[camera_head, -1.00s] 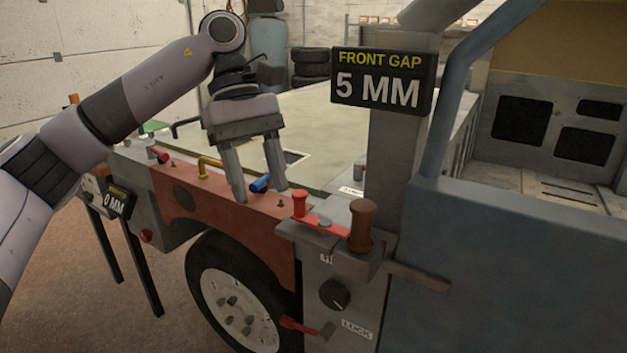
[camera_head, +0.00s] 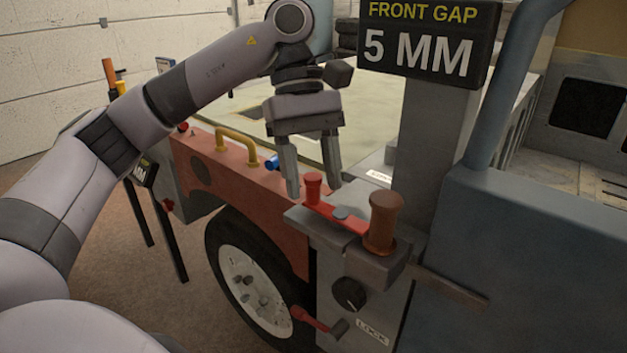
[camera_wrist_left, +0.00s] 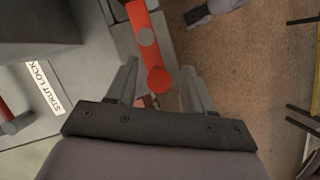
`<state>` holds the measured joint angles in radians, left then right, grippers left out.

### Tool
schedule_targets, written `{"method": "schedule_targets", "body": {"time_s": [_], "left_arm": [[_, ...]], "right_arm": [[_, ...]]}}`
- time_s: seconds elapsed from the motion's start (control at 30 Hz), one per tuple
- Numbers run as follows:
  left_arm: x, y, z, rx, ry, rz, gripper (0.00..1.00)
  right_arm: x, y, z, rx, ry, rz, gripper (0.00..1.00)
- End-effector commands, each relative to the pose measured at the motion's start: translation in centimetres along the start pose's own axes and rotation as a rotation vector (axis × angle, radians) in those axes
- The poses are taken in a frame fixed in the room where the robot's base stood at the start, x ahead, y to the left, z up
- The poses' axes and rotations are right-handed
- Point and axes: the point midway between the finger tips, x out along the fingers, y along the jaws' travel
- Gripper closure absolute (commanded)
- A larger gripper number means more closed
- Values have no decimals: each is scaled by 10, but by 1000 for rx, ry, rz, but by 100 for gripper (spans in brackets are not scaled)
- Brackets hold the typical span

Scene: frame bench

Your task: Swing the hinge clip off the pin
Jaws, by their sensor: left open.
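The hinge clip (camera_head: 325,208) is a red bar with an upright red knob (camera_head: 313,190) at its left end. It lies on a grey bracket beside the front wing. A grey round piece (camera_head: 340,213) sits on the bar; I cannot tell whether it is the pin. My left gripper (camera_head: 313,186) points down at the knob, open, its fingers on either side of the knob in the picture. In the left wrist view the red knob (camera_wrist_left: 158,80) shows between the fingers, with gaps to both; contact and height are unclear. My right gripper is out of view.
A brown knob (camera_head: 384,220) stands right of the clip. A sign (camera_head: 420,42) reading FRONT GAP 5 MM hangs above. A yellow handle (camera_head: 237,143) and a blue piece (camera_head: 271,162) are on the red wing. A dark dial (camera_head: 349,293) and red lever (camera_head: 310,320) sit below.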

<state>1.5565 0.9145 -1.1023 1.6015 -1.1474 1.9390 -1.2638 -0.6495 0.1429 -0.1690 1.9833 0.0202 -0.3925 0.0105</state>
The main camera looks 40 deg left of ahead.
Motion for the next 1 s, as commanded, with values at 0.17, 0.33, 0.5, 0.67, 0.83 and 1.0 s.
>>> {"method": "schedule_targets", "body": {"time_s": [0.17,0.33,0.5,0.67,0.83,1.0], "left_arm": [[6,0,0,-1,0,0,48],[6,0,0,-1,0,0,48],[6,0,0,-1,0,0,100],[6,0,0,-2,0,0,100],[7,-1,0,-25,0,11,100],[9,-4,1,-94,0,39,100]], "right_arm": [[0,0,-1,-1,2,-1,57],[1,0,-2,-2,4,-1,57],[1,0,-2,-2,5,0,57],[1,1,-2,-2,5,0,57],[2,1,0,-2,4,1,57],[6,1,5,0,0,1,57]]}}
